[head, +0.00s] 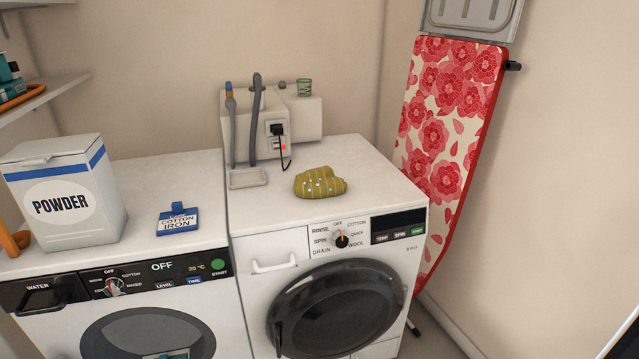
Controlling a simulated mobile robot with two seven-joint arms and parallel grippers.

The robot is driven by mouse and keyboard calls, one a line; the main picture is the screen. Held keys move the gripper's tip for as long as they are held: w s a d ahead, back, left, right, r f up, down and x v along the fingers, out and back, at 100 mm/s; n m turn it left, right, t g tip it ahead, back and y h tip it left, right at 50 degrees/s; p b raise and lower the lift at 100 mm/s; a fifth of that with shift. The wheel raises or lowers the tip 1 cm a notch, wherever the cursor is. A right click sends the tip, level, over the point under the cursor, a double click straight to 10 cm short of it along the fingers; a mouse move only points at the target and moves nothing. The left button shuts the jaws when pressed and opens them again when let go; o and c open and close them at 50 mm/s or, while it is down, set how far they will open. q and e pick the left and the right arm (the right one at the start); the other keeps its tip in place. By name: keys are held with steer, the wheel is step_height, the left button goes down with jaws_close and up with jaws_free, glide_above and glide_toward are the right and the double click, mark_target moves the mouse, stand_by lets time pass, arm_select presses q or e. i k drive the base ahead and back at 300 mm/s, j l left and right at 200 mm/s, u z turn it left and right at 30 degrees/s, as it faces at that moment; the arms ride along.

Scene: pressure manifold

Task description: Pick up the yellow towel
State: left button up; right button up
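A yellow-olive towel (320,183) with pale dots and darker stripes lies bunched up on the white top of the right-hand washing machine (370,166). It is near the front edge, above the control dial. Nothing covers it. Neither of my grippers shows in the head view.
A floral ironing board (447,130) leans at the right.

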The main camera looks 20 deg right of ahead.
mark_target(320, 182)
steer(key=i+j+z, duration=0.2)
steer(key=i+z, duration=0.15)
steer(key=z, duration=0.15)
steer(key=i+j+z, duration=0.3)
steer(key=z, duration=0.15)
